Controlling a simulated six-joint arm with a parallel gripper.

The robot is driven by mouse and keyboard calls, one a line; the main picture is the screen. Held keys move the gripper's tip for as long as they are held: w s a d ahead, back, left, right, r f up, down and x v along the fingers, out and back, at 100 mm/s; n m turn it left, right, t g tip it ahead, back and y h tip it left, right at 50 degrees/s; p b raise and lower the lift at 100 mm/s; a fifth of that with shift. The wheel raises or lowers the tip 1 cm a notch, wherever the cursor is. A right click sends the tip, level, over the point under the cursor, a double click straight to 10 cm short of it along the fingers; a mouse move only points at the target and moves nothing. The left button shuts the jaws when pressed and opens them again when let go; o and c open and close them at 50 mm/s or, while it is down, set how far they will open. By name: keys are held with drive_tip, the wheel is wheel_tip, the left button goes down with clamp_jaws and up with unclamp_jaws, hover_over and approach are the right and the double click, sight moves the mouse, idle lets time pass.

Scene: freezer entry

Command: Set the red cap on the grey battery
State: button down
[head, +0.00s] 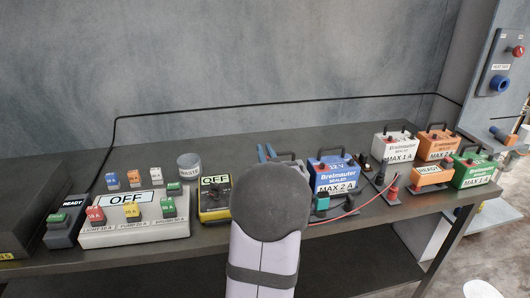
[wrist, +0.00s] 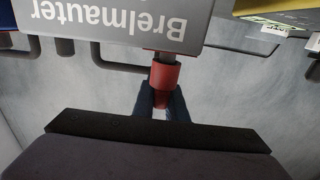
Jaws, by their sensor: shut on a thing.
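My gripper (wrist: 162,92) is shut on the red cap (wrist: 164,74), its dark blue fingers on either side of it. The grey battery (wrist: 110,22), with upside-down "Brelmauter" lettering, fills the top of the wrist view. The cap is at the battery's top edge, by a small red part there; I cannot tell whether it is seated. In the head view my arm hides the cap and most of the grey battery (head: 291,158). Blue finger parts show just left of that battery.
A yellow meter marked OFF (head: 214,196) stands left of my arm. A blue battery (head: 334,174) stands close on the right, with a red cable (head: 352,210) in front. A white battery (head: 393,147), an orange one (head: 437,143) and a green one (head: 474,169) stand farther right.

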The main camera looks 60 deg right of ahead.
drive_tip(key=shift+f, duration=0.35)
drive_tip(key=c, duration=1.7)
unclamp_jaws()
drive_tip(key=shift+a, duration=0.1)
drive_tip(key=shift+s+f, duration=0.1)
drive_tip(key=shift+f, duration=0.15)
drive_tip(key=shift+s+a+b, duration=0.1)
drive_tip(key=shift+s+b, duration=0.1)
drive_tip(key=shift+b, duration=0.1)
drive_tip(key=v, duration=0.4)
drive_tip(key=r+b+v, duration=0.1)
drive_tip(key=v, duration=0.1)
drive_tip(key=shift+s+a, duration=0.2)
drive_tip(key=shift+a, duration=0.15)
